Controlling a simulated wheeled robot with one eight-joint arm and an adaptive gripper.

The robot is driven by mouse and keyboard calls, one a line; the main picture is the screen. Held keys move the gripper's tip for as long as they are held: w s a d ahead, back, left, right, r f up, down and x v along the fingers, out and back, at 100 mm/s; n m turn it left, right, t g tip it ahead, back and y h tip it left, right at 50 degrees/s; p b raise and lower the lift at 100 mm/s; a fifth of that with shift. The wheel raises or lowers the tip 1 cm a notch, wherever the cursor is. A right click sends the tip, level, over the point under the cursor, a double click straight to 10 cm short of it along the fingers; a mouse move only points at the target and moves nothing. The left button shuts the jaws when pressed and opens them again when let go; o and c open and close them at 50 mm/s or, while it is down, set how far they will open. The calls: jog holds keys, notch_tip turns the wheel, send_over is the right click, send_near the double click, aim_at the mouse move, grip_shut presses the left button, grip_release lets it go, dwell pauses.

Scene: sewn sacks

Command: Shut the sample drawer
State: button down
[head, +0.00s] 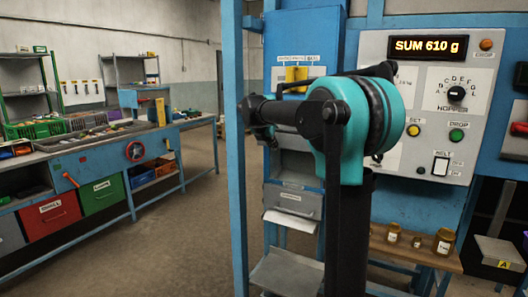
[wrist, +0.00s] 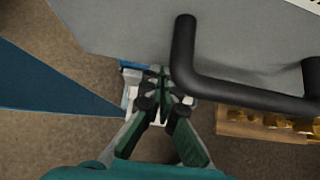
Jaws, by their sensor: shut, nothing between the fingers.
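The sample drawer (head: 297,200) is a grey-fronted box with a label and a handle, low in the blue frame left of my arm in the head view. I cannot tell from there how far out it stands. In the wrist view a large grey panel (wrist: 130,30) with a thick black bar handle (wrist: 230,88) fills the top, seemingly the drawer front. My gripper (wrist: 165,80) is shut and empty, its tips at the panel's lower edge, left of the handle. Whether they touch it is unclear. My arm hides the gripper in the head view.
A blue post (head: 236,150) stands left of the drawer. A grey tray (head: 287,272) lies below it. Small jars (head: 445,240) stand on a wooden shelf (head: 425,256) to the right. The control panel reads SUM 610 g (head: 427,46). Open floor lies left of the post.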

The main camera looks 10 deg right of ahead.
aim_at(279, 142)
jog(key=w+d, duration=0.1)
jog(key=w, duration=0.1)
jog(key=w+d, duration=0.2)
jog(key=shift+w, duration=0.1)
jog(key=shift+w+d+r, duration=0.1)
jog(key=shift+w, duration=0.1)
